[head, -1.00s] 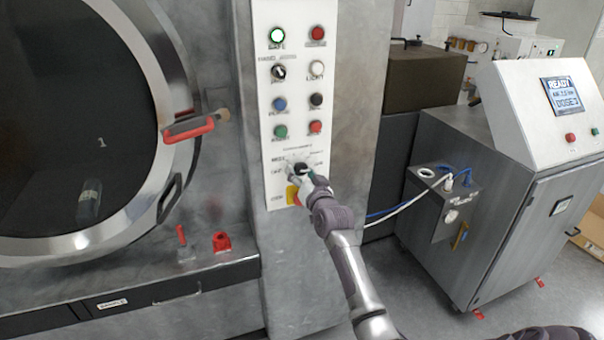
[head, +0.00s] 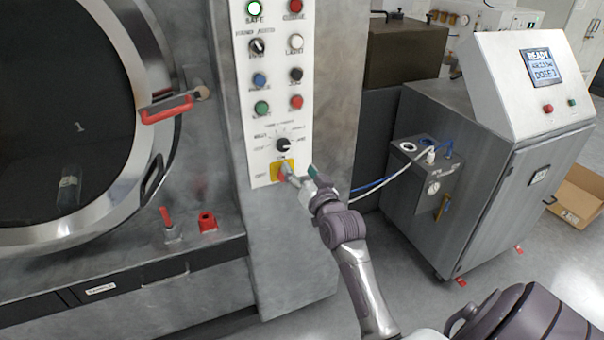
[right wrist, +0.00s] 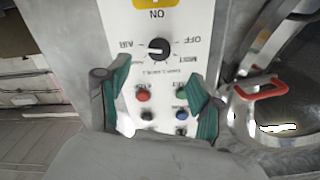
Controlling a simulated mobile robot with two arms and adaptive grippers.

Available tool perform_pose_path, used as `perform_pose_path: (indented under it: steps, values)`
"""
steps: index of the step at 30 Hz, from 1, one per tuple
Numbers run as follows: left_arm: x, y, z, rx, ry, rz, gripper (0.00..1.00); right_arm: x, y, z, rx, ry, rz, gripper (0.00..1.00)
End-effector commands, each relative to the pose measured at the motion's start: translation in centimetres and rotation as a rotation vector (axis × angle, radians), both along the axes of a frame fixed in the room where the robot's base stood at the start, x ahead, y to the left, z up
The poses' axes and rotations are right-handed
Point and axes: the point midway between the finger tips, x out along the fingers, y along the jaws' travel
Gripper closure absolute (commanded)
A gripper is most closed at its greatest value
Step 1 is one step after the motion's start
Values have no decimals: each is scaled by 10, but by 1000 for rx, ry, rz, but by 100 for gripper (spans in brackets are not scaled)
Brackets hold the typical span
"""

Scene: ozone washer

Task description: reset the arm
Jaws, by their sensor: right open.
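My right gripper (head: 301,173) is open and empty in front of the lower part of the white control panel (head: 267,110). One fingertip overlaps the yellow plate (head: 275,166) with a red switch in the picture; contact cannot be told. The black selector knob (head: 283,144) is just above the gripper, free of it. In the right wrist view the panel appears upside down. The two green-padded fingers (right wrist: 160,98) stand wide apart, and the knob (right wrist: 159,47) shows beyond them. My left gripper is not in view.
A round washer door (head: 165,108) with a red handle is at the left, above a metal ledge (head: 120,260). A metal console cabinet (head: 500,190) with hoses stands at the right. Open floor and a cardboard box (head: 580,195) lie around the cabinet.

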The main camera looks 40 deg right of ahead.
Motion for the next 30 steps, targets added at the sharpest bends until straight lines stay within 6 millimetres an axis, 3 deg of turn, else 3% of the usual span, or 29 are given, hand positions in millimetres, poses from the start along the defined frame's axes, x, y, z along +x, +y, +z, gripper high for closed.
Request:
perform_pose_path:
  steps: [6, 23, 26, 29, 30]
  values:
    - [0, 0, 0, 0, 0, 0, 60, -12, 3, 0, 1, 0, 0, 34]
    - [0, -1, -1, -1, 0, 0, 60, -10, 4, -7, 1, 11, 3, 34]
    - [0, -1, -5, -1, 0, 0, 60, -7, 10, -38, 0, 64, 14, 34]
    - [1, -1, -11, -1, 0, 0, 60, -5, 21, -98, -5, 164, 36, 34]
    - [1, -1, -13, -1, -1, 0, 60, -6, 27, -127, -8, 213, 48, 34]
